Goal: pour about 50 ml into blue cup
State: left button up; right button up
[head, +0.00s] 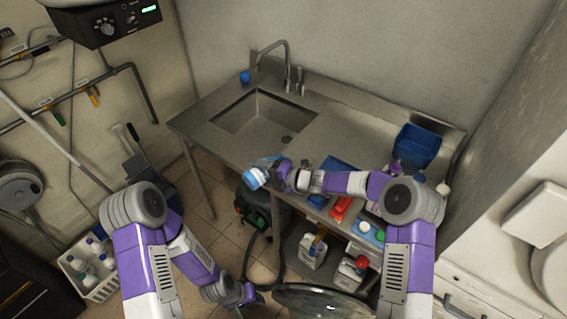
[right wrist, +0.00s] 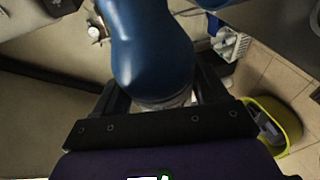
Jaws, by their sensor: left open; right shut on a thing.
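A small blue cup (head: 245,77) stands at the back left of the steel counter, beside the sink. My right gripper (head: 273,178) is shut on a blue-and-white container (head: 257,177), held out over the counter's front edge. In the right wrist view the container's smooth blue body (right wrist: 150,45) fills the top middle, with a pale, clear-looking part between the fingers. I cannot tell its opening or the liquid level. The held container is well apart from the cup. My left gripper (head: 246,296) is low, open and empty, in front of the counter near the floor.
The sink basin (head: 262,118) and tall faucet (head: 284,62) lie near the cup. A blue bin (head: 418,146) stands at the counter's right. Jugs (head: 312,252) sit on the lower shelf. A white crate (head: 92,284) of bottles is at left.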

jog(key=shift+r+m, duration=0.25)
jog(key=shift+m, duration=0.05)
jog(key=shift+s+a+r, duration=0.1)
jog(key=shift+s+a, duration=0.1)
jog(key=shift+a, duration=0.1)
dwell(0.7)
jog(key=shift+r+m+y+p, duration=0.3)
jog(key=shift+y+p, duration=0.1)
dwell(1.7)
jog(key=f+n+b, duration=0.1)
jog(key=b, duration=0.1)
jog(key=f+n+h+b, duration=0.1)
jog(key=s+f+n+h+b, duration=0.1)
jog(key=f+b, duration=0.1)
jog(key=shift+a+f+b, duration=0.1)
jog(key=shift+a+b, duration=0.2)
jog(key=shift+a, duration=0.1)
jog(key=shift+r, duration=0.25)
jog(key=shift+f+n+b, duration=0.15)
jog(key=shift+n+b, duration=0.25)
jog(key=shift+b, duration=0.3)
dwell(0.6)
